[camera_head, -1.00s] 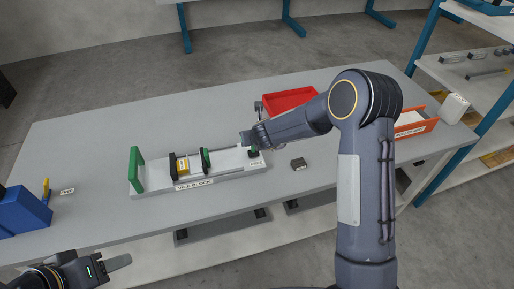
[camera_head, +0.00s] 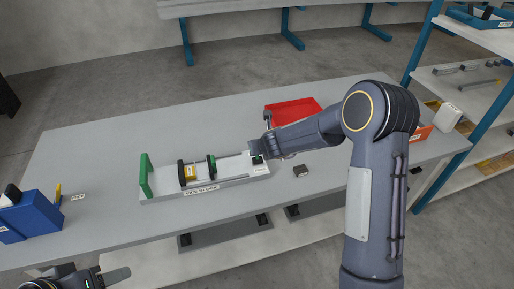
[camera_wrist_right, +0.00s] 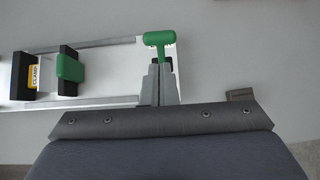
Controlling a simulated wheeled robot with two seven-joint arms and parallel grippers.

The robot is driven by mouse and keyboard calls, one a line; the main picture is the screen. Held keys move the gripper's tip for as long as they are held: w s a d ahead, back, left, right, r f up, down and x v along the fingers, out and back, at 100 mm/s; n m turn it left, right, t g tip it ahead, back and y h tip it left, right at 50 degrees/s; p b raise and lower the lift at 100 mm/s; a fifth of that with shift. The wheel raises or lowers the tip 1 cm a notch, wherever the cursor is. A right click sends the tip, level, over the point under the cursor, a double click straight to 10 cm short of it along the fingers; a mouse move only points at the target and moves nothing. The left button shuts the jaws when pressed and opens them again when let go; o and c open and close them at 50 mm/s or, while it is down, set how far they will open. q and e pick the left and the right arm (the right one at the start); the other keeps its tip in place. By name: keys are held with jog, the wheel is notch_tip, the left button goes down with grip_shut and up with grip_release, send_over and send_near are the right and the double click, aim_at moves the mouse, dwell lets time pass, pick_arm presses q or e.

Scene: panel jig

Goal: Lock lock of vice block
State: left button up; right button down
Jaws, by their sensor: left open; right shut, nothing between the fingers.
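The vice block (camera_head: 230,180) is a long pale base on the table, with a green upright plate (camera_head: 146,176) at its left end, black jaws and a yellow block (camera_head: 191,173) between them. Its green lock (camera_head: 257,160) is at the right end, partly hidden by my right gripper. In the right wrist view the lock is a green T-shaped handle (camera_wrist_right: 160,39). My right gripper (camera_wrist_right: 160,70) is shut and empty, its fingertips right at the lock's stem; I cannot tell whether they touch. My left gripper (camera_head: 112,274) is open, low at the left, partly cut off.
A red bin (camera_head: 292,109) stands behind the vice block. A small dark block (camera_head: 300,170) lies to its right. A blue holder (camera_head: 28,215) stands at the left table edge.

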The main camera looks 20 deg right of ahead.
pick_arm(q)
jog(key=r+p, duration=0.3)
jog(key=shift+w+d+r, duration=0.15)
jog(key=shift+w+d, duration=0.15)
jog(key=shift+w, duration=0.1)
pick_arm(e)
notch_tip(320, 180, up, 8)
jog(key=s, duration=0.2)
jog(key=shift+s+d+r, duration=0.15)
jog(key=shift+s+r, duration=0.05)
jog(key=shift+s, duration=0.15)
pick_arm(q)
jog(key=shift+s, duration=0.1)
